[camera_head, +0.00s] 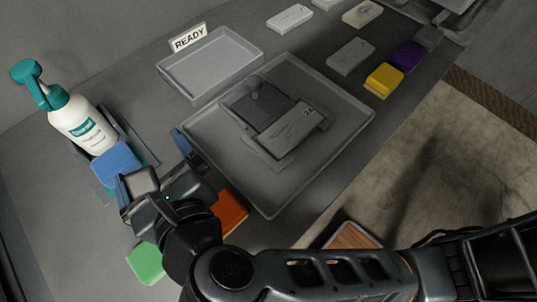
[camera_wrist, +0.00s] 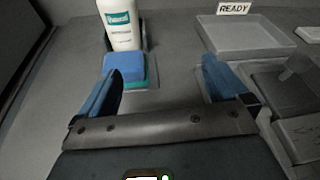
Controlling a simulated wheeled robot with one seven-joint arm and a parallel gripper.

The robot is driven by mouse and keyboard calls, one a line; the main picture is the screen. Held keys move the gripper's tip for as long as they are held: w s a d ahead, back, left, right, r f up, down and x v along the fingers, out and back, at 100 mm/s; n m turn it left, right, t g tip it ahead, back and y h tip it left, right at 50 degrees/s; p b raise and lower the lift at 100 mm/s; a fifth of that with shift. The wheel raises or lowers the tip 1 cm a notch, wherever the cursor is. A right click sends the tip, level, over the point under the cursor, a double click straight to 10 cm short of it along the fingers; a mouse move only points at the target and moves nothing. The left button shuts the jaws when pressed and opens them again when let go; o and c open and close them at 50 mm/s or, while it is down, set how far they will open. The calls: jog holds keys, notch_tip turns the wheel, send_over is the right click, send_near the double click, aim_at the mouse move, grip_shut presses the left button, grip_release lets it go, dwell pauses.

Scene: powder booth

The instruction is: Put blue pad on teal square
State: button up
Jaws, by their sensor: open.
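The blue pad (camera_head: 116,163) lies in front of the white bottle, left of my gripper. In the wrist view the blue pad (camera_wrist: 124,67) lies over a teal piece (camera_wrist: 131,85), whose front edge shows below it. I cannot tell whether that teal piece is the teal square or another pad. My gripper (camera_head: 152,167) is open, with nothing between its fingers. In the wrist view my gripper (camera_wrist: 160,82) has its left finger near the blue pad, overlapping its left side in the picture; contact is unclear.
A white bottle (camera_head: 80,122) with a teal pump stands behind the pad. A large grey tray (camera_head: 345,135) holds grey parts right of my gripper. A smaller tray (camera_head: 182,88) sits by a READY sign (camera_head: 188,38). Orange (camera_head: 229,212) and green (camera_head: 146,264) pads lie near my arm.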

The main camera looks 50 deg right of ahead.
jog(key=s+d+r+n+t+h, duration=0.25)
jog(key=s+d+n, duration=0.3)
jog(key=d, duration=0.35)
jog(key=s+d+r+n+t+h, duration=0.1)
jog(key=s+d+r+n+t, duration=0.25)
jog(key=d+n, duration=0.4)
jog(key=s+f+n+g+y, duration=0.3)
jog(key=s+n, duration=0.5)
jog(key=n, duration=0.3)
jog(key=s+d+f+n+g+y, duration=0.1)
jog(key=s+f+n+g+y, duration=0.1)
jog(key=s+n, duration=0.7)
notch_tip(320, 180, down, 2)
jog(key=n+y, duration=0.1)
jog(key=n, duration=0.1)
jog(key=shift+s+d+n+g, duration=0.15)
jog(key=shift+d+n+g, duration=0.05)
jog(key=shift+n+g, duration=0.2)
